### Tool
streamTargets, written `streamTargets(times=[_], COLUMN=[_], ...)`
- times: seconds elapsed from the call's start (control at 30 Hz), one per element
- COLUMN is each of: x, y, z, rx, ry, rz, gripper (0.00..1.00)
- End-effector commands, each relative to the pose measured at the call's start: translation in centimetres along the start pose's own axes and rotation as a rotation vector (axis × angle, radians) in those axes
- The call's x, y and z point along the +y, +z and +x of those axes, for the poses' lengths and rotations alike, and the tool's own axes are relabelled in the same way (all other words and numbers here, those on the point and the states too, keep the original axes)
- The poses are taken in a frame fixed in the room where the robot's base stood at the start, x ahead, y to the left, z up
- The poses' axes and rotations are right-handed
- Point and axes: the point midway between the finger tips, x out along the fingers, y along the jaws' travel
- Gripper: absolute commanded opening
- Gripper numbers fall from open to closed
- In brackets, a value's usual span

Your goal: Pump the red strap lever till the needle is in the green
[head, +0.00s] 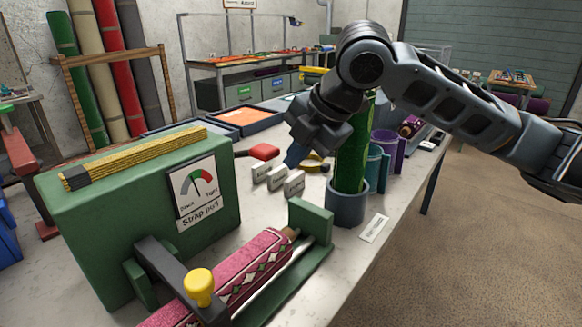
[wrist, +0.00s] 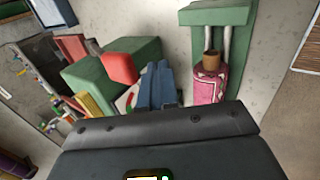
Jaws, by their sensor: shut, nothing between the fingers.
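The red lever (head: 264,151) shows as a red grip on a dark arm beyond the right end of the green box (head: 120,215). In the wrist view the red grip (wrist: 119,68) stands in front of the green box, left of my fingers. My gripper (head: 296,156) is shut and empty, pointing down to the right of the red grip and apart from it. Its blue fingers (wrist: 157,86) lie together in the wrist view. The strap pull gauge (head: 197,190) on the box front has red and green patches. Its needle is too small to read surely.
A pink patterned rug roll (head: 235,277) lies in front, beside a bar with a yellow knob (head: 200,287). White labelled blocks (head: 276,178) sit below my gripper. A green roll stands in a grey cup (head: 346,206) close to its right. An orange tray (head: 245,117) lies behind.

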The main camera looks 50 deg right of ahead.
Motion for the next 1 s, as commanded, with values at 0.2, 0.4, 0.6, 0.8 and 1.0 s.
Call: streamTargets(times=[0.2,0.4,0.6,0.8,1.0], x=[0.2,0.2,0.2,0.2,0.2], y=[0.0,0.0,0.0,0.0,0.0], z=[-3.6,-5.4,-5.7,-5.6,-5.6], rx=[-0.001,0.0,0.0,0.0,0.0], ry=[0.002,0.001,0.0,0.001,0.001], rz=[-0.001,0.0,0.0,-0.001,-0.001], gripper=[0.0,0.0,0.0,0.0,0.0])
